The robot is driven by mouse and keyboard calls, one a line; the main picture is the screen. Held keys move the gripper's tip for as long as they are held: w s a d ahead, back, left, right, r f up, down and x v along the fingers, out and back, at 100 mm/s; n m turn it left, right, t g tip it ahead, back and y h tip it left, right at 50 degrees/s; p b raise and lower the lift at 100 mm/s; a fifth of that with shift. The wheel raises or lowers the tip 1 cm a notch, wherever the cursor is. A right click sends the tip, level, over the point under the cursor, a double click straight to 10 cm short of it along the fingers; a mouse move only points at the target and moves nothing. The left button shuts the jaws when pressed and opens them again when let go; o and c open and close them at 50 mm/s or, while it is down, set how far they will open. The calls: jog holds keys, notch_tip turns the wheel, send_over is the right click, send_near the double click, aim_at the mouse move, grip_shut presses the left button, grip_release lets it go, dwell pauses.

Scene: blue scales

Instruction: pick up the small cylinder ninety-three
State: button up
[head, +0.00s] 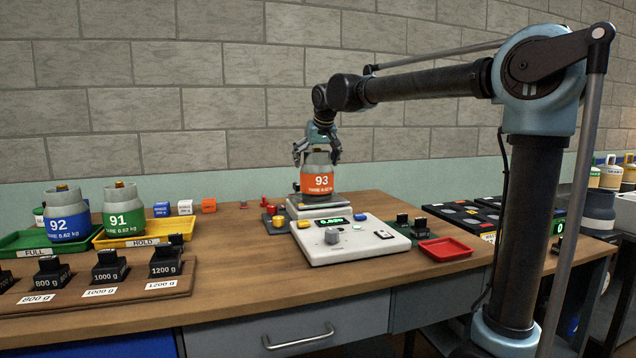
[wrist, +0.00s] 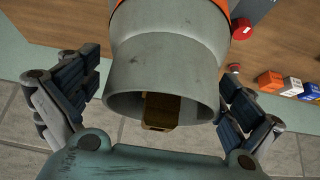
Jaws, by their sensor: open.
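The small cylinder ninety-three (head: 317,183) is grey with an orange label reading 93. It stands upright on the scale's pan (head: 313,207) in the head view. The scale (head: 346,240) has a green lit display whose digits are hard to read. In the wrist view the cylinder's grey collar (wrist: 165,75) fills the middle, with a brass valve (wrist: 160,111) inside it. My gripper (head: 317,152) is at the cylinder's top from above. Its fingers (wrist: 162,100) are open, one on each side of the collar, with gaps visible between them and it.
Cylinder 92 (head: 68,214) stands in the green FULL tray (head: 14,243), and cylinder 91 (head: 123,210) in the yellow HOLD tray (head: 170,232). Black weights (head: 108,266) stand at the front left. A red tray (head: 446,249) lies right of the scale. Small coloured blocks (head: 185,207) sit behind.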

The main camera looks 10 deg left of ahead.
jog(key=shift+w+a+f, duration=0.15)
jog(key=shift+w+f, duration=0.15)
jog(key=shift+f, duration=0.25)
jog(key=c, duration=1.6)
jog(key=shift+o, duration=0.2)
jog(key=shift+r, duration=0.1)
